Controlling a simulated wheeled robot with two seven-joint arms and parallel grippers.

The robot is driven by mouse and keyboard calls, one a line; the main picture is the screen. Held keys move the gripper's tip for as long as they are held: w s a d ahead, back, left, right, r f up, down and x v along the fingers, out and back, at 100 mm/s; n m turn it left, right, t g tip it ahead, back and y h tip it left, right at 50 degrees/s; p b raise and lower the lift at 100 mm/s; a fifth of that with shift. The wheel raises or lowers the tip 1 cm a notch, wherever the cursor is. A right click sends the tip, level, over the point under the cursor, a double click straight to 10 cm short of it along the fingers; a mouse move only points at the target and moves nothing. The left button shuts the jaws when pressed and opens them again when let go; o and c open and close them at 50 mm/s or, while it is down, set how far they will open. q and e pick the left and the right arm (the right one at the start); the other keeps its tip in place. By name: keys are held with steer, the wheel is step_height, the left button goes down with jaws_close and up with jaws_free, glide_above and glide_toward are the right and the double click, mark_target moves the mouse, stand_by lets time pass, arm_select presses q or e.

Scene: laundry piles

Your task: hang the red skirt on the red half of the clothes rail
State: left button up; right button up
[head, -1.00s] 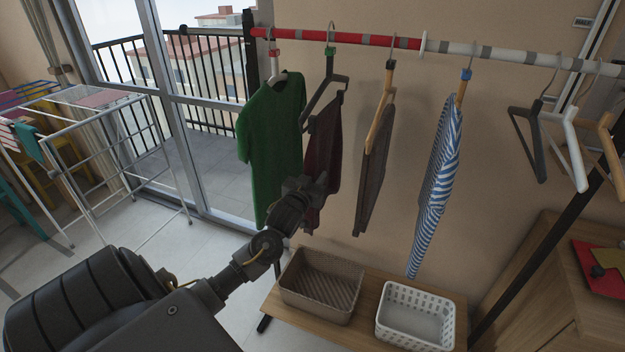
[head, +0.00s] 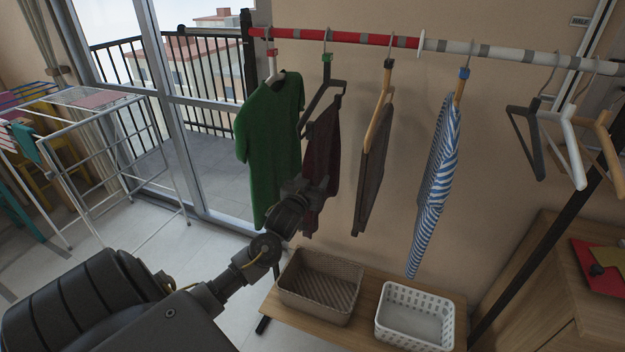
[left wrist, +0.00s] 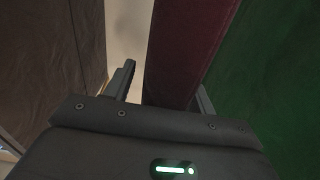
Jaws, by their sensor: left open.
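The dark red skirt (head: 321,150) hangs from a dark hanger (head: 322,95) with a green tag, hooked on the red half of the clothes rail (head: 345,37). My left gripper (head: 313,187) is open at the lower part of the skirt. In the left wrist view the skirt (left wrist: 183,50) passes between the two open fingers (left wrist: 165,88); I cannot tell whether they touch it. The right finger is partly hidden by cloth. My right gripper is not in view.
A green shirt (head: 268,140) hangs close on the left, a brown garment (head: 372,165) on the right. A striped garment (head: 436,180) and empty hangers (head: 527,145) hang on the white half (head: 510,53). Below stand a brown basket (head: 320,290) and a white basket (head: 413,318).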

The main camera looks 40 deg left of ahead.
arm_select(q)
steer(key=shift+f, duration=0.1)
steer(key=shift+s, duration=0.2)
steer(key=b+v, duration=0.1)
steer(key=v, duration=0.9)
steer(key=shift+s, duration=0.25)
steer(key=shift+d, duration=0.1)
